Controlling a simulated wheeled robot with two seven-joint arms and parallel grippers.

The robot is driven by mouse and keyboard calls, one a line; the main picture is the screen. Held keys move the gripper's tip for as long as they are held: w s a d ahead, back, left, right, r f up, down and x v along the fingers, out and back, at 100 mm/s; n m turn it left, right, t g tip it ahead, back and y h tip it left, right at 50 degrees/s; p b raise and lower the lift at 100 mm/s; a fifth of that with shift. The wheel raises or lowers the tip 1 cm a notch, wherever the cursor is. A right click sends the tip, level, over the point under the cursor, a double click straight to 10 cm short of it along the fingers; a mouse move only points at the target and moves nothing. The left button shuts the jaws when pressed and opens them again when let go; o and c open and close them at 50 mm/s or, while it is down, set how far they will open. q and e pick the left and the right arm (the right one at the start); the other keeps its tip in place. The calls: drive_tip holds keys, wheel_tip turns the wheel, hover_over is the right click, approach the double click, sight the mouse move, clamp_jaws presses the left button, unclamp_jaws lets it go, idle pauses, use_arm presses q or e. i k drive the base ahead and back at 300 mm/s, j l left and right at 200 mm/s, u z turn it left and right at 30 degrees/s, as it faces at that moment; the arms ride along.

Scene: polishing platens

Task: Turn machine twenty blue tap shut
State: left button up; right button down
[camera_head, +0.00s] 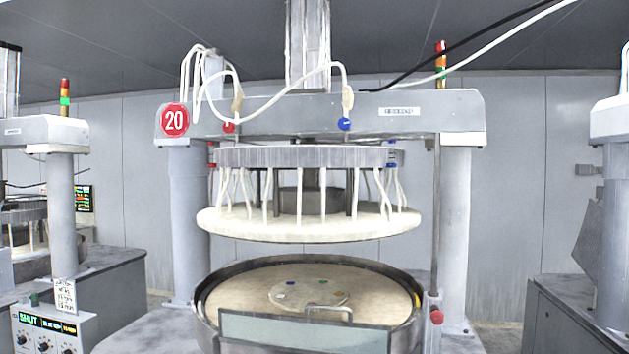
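Machine twenty (470,210) stands straight ahead, marked by a round red sign (174,120) reading 20. A smaller blue fitting (391,163) shows at the right edge of the upper disc. A red tap (228,127) hangs on the left under another white hose. Neither of my grippers is in view.
The raised upper platen (320,229) hangs over the round basin (413,283), which has a clear front guard (290,330). A control box (45,330) stands at the lower left. Neighbouring machines stand left and right. White hoses (290,84) loop around the crossbeam.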

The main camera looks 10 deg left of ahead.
sight(344, 124)
drive_tip(key=i+l+u, duration=0.25)
drive_tip(key=l, duration=0.35)
drive_tip(key=i+l+u, duration=0.1)
drive_tip(key=i+l, duration=0.15)
drive_tip(key=i+l+u, duration=0.15)
drive_tip(key=l, duration=0.25)
drive_tip(key=i+l+u, duration=0.1)
drive_tip(key=l, duration=0.2)
drive_tip(key=i, duration=0.05)
